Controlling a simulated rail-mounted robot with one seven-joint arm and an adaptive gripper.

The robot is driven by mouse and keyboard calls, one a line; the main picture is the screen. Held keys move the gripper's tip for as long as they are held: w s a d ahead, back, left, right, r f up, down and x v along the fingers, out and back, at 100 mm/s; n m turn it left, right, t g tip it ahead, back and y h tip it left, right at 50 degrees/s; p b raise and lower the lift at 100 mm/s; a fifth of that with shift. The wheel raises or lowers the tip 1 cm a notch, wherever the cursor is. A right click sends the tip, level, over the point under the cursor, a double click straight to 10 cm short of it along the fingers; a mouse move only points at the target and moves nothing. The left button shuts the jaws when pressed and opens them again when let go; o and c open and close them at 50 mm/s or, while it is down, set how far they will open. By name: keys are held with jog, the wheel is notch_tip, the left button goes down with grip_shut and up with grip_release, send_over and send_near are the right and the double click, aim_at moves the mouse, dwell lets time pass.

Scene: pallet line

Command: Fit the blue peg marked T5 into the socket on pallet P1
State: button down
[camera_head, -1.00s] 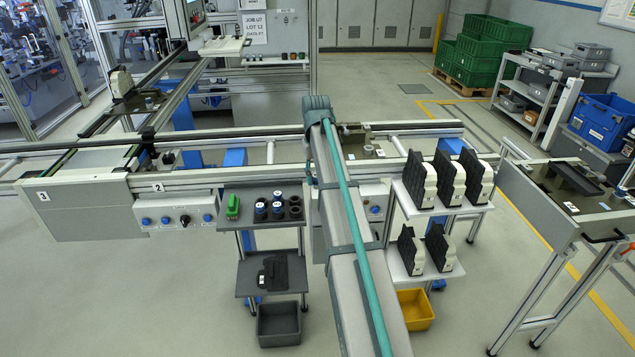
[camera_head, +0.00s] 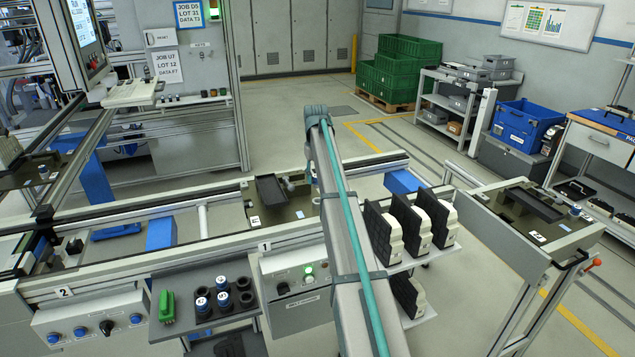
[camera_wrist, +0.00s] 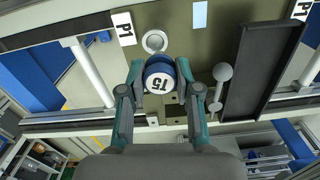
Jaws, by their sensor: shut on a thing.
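In the wrist view my gripper (camera_wrist: 158,92) is shut on the blue peg (camera_wrist: 159,66), whose white end reads T5. The socket (camera_wrist: 154,41), a pale ring with a round centre, lies on the dark olive plate of pallet P1 (camera_wrist: 205,45). In the head view pallet P1 (camera_head: 300,207) lies on the line behind my arm, which hides my gripper and the peg.
A black tray (camera_wrist: 257,70) and a grey knobbed part (camera_wrist: 221,80) are on the pallet, right of the peg. In the head view, a dark shelf (camera_head: 180,330) holds blue pegs with white tops and a green part. Black-and-white parts (camera_head: 410,225) stand right of my arm.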

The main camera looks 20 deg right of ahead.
jog(key=shift+w+d, duration=0.4)
jog(key=shift+d, duration=0.15)
jog(key=shift+s+a+f+b, duration=0.1)
jog(key=shift+f+b, duration=0.3)
jog(key=shift+f, duration=0.15)
jog(key=shift+f+b, duration=0.85)
jog(key=shift+f, duration=1.25)
jog(key=shift+f+p, duration=0.4)
jog(key=shift+f, duration=0.95)
dwell(1.4)
jog(key=shift+c, duration=1.6)
grip_release()
jog(key=shift+r, duration=0.15)
jog(key=shift+r+p, duration=1.85)
jog(key=shift+r, duration=1.55)
